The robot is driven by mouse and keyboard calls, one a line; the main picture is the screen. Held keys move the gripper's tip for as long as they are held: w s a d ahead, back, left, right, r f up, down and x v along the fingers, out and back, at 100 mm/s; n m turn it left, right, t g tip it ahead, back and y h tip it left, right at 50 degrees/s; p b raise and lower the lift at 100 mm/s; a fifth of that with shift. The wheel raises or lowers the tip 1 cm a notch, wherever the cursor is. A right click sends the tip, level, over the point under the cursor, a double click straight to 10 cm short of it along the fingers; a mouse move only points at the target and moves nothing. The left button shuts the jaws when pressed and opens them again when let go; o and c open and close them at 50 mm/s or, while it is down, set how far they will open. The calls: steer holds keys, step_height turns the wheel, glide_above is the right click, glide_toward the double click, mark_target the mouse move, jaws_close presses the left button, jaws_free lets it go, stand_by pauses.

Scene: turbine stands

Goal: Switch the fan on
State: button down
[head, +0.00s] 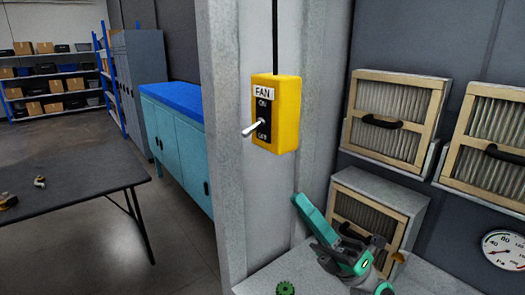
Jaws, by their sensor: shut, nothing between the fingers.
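The yellow fan switch box (288,118) is mounted on the pale grey post in the head view, with a cable running up from it. It is labelled FAN, with ON above and OFF below. Its white toggle lever (252,128) sticks out to the left and slants a little down, towards the OFF side. My teal gripper (299,199) appears at lower right, pointing up and left. Its fingers look shut and empty, below and slightly right of the box, apart from the lever. Nothing hides the lever.
A green gear (286,288) lies on the grey surface at the bottom. Framed filters (388,117) and a round gauge (504,250) are on the right. A dark table (75,190) and blue cabinets (178,145) stand left. The space before the switch looks clear.

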mark_target(252, 129)
steer(key=shift+r+g, duration=0.15)
steer(key=shift+g, duration=0.15)
steer(key=x, duration=1.4)
